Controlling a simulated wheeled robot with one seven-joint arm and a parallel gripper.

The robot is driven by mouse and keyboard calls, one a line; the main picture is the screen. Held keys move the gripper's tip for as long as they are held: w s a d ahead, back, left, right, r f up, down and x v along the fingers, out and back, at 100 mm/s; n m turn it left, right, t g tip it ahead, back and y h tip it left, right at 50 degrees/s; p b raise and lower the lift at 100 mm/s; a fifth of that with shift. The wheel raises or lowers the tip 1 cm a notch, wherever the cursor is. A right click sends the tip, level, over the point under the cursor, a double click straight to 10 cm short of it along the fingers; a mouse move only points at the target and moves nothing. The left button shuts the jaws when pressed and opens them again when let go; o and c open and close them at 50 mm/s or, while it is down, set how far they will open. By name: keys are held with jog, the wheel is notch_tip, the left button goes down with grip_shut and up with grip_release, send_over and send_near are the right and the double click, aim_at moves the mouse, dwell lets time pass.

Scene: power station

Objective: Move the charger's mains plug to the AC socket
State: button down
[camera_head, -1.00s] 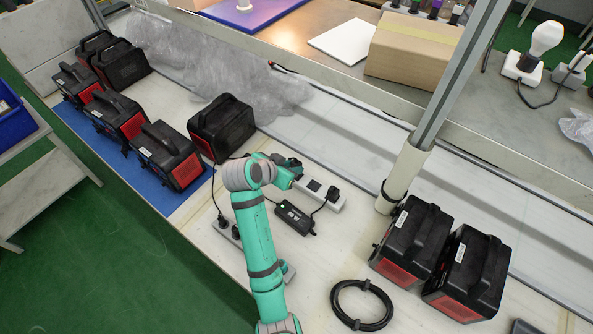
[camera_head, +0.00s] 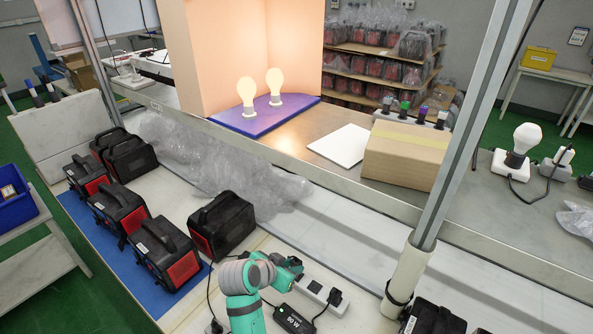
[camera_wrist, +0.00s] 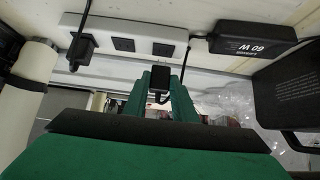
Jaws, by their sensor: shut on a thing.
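My gripper (camera_head: 294,268) is beside the white socket strip (camera_head: 324,292) in the head view. In the wrist view its teal fingers (camera_wrist: 160,88) are shut on a black plug (camera_wrist: 159,78), with a thin dark cable beside it. The strip (camera_wrist: 140,30) shows dark outlets there, and another black plug (camera_wrist: 82,45) sits at its left end; this plug (camera_head: 335,297) also shows in the head view. The held plug is apart from the outlets.
Black and red power stations (camera_head: 165,252) stand on a blue mat at left; another (camera_head: 222,225) is nearer my gripper. A metal post (camera_head: 440,180) with a white sleeve rises at right. A carton (camera_head: 403,155) and lit bulbs (camera_head: 247,92) stand on the rear bench.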

jog(key=shift+f, duration=1.45)
jog(key=shift+r, duration=0.1)
